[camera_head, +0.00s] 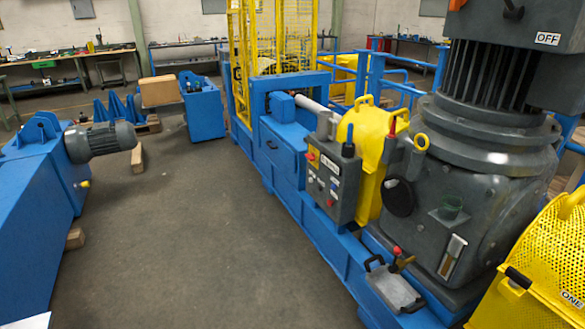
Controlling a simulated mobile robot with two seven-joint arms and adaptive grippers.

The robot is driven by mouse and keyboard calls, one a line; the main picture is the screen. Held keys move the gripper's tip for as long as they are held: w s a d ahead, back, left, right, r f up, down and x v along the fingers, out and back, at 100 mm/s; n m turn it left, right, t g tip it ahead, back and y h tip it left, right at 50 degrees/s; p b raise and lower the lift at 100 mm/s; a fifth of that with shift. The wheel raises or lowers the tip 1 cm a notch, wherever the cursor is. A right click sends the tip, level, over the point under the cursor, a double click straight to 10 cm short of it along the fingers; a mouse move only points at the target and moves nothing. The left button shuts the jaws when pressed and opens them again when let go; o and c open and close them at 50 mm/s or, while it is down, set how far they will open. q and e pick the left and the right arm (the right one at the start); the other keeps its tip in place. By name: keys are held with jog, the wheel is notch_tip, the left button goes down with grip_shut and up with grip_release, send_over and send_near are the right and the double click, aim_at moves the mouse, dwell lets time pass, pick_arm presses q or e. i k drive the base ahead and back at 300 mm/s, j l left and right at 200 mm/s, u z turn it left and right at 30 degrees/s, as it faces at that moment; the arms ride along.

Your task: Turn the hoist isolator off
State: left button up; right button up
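A dark grey box at the top right (555,65) carries a white label reading OFF (547,38). A black handle (512,10) sticks out of this box near the top edge, and the box is cut off by the frame. A grey control box (335,180) with red knobs or buttons and small labels stands on the blue machine frame, in the middle right. I cannot tell which of these is the hoist isolator, as no label naming it is readable. Neither of my grippers shows.
A large grey gear housing (460,205) stands at the right, beside a yellow perforated guard (545,265). A yellow mesh cage (275,40) is behind. A blue machine with a grey motor (100,142) stands at the left. The floor (200,240) between is clear.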

aim_at(311, 157)
jog(key=i+j+z, duration=0.15)
jog(key=i, duration=0.6)
jog(key=i+j+z, duration=0.25)
jog(key=i+j, duration=0.3)
jog(key=i, duration=0.2)
jog(key=i+j+z, duration=0.3)
jog(key=i+j, duration=0.4)
jog(key=i+j+z, duration=0.25)
jog(key=i+j, duration=0.45)
jog(key=j, duration=0.15)
